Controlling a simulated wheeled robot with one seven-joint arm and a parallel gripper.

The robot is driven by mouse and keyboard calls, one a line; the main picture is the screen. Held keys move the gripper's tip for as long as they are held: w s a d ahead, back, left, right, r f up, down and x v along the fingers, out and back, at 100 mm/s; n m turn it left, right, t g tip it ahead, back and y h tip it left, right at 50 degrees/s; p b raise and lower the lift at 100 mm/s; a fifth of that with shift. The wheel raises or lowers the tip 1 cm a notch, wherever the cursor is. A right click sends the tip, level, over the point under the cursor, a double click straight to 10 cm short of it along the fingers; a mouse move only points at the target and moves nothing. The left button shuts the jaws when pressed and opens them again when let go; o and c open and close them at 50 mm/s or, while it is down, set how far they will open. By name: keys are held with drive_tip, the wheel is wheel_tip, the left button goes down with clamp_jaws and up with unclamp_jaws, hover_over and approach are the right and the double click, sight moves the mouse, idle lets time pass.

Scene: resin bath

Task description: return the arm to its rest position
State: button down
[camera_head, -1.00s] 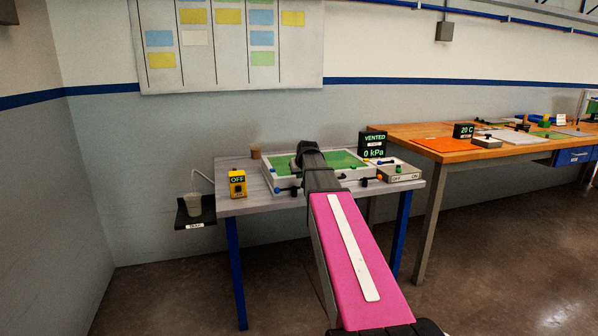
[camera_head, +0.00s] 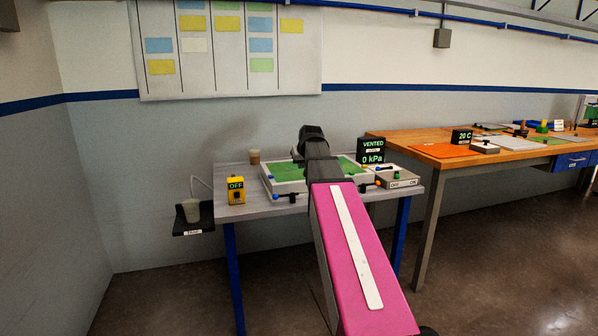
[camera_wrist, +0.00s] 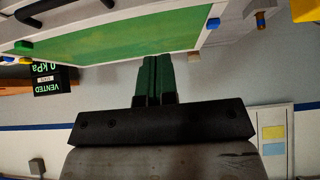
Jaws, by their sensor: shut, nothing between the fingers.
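My gripper (camera_wrist: 154,80) shows in the wrist view with its dark green fingers together and nothing between them. In the head view my arm, with its pink link, reaches forward to the grey table. Its dark wrist is in front of the white-framed tray with a green bed (camera_head: 290,173), and the fingers are hidden there. The same tray, upside down, fills the top of the wrist view (camera_wrist: 120,40). The fingertips overlap its edge in that picture; I cannot tell the gap between them.
The grey table (camera_head: 245,209) also holds a yellow OFF box (camera_head: 236,191), a brown cup (camera_head: 254,156), a VENTED 0 kPa display (camera_head: 371,151) and an OFF/ON switch box (camera_head: 398,179). A trap cup (camera_head: 191,210) stands on a side shelf. A wooden bench (camera_head: 420,150) is at right.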

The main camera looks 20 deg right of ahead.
drive_tip(key=s+a+f+g, duration=0.2)
drive_tip(key=s+a+f, duration=0.1)
drive_tip(key=s+f, duration=0.6)
drive_tip(key=s+a+f+g, duration=0.3)
drive_tip(key=s+f, duration=0.7)
drive_tip(key=f, duration=0.6)
drive_tip(key=s+a+f+g, duration=0.2)
drive_tip(key=s+a+f, duration=0.3)
drive_tip(key=s+f, duration=0.4)
wheel_tip(320, 180, down, 3)
drive_tip(key=shift+s+f+g, duration=0.15)
drive_tip(key=shift+s+g, duration=0.1)
drive_tip(key=shift+g, duration=0.15)
